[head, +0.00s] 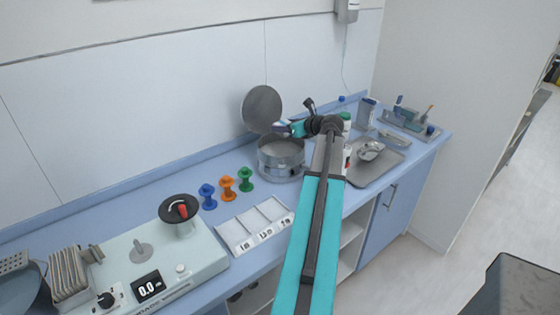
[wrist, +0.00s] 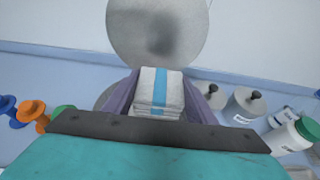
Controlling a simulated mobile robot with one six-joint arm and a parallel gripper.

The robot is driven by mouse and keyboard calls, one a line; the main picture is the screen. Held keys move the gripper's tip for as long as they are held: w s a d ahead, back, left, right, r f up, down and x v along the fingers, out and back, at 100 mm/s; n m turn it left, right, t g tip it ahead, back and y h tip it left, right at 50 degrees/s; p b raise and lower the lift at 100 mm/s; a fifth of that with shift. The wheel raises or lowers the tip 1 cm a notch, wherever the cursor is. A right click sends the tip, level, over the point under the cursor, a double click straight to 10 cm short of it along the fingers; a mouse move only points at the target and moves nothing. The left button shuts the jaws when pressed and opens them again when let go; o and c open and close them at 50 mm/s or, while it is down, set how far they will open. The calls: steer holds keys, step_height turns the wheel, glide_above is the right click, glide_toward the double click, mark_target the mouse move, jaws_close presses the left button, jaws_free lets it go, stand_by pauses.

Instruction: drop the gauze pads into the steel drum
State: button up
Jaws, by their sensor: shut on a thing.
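The steel drum (head: 281,166) stands on the blue counter against the wall, open at the top. Its round lid (head: 262,108) is tilted up at the back and also fills the top of the wrist view (wrist: 135,25). My gripper (head: 278,128) is above the drum, in front of the lid. In the wrist view its purple fingers (wrist: 157,98) are shut on a stack of white gauze pads (wrist: 146,82) with a blue stripe. The pads are hard to make out in the head view. The drum is mostly hidden behind the gripper in the wrist view.
Blue (head: 208,196), orange (head: 228,188) and green (head: 246,179) spools stand left of the drum. A white sectioned tray (head: 238,232) and a scale-like device (head: 150,265) are in front. Lidded canisters (wrist: 245,104) and a green-capped bottle (wrist: 292,135) stand to the right.

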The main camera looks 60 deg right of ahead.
steer(key=o, duration=1.1)
steer(key=b+v, duration=0.3)
steer(key=v, duration=1.1)
steer(key=shift+s, duration=0.1)
